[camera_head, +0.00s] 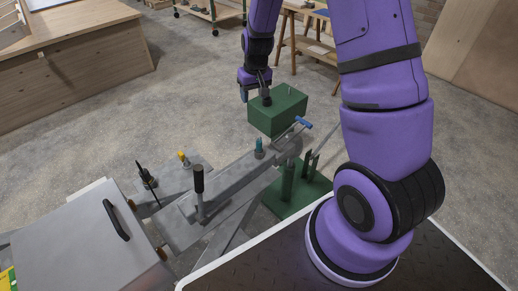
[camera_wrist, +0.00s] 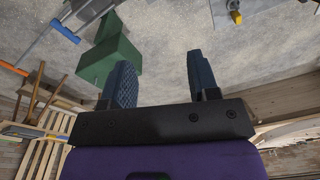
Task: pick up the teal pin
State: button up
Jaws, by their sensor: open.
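The teal pin (camera_head: 259,148) stands upright on the grey metal trailer tongue (camera_head: 228,181) in the head view, near the tongue's far end. I cannot make the pin out in the wrist view. My gripper (camera_head: 256,98) is above and beyond the pin in the head view, beside the green box, well apart from the pin. In the wrist view my gripper (camera_wrist: 163,66) has its two dark fingers spread wide, with only floor showing between them.
A green box (camera_head: 277,112) stands close to my gripper; it also shows in the wrist view (camera_wrist: 110,58). A blue handle (camera_head: 303,122), a black-handled lever (camera_head: 199,181) and a yellow-topped pin (camera_head: 183,158) stand around the tongue. Open concrete floor lies to the left.

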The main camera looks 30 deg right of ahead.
jog(key=g, duration=0.1)
send_over(259, 141)
jog(key=f, duration=1.4)
jog(key=shift+w+d+f, duration=0.2)
jog(key=shift+w+d, duration=0.05)
notch_tip(259, 141, down, 6)
jog(key=shift+s+a+f, duration=0.1)
jog(key=shift+a+f, duration=0.05)
jog(key=shift+f, duration=1.15)
jog(key=shift+s+a+f, duration=0.1)
jog(key=shift+f, duration=1.2)
grip_shut()
jog(key=shift+r, duration=0.1)
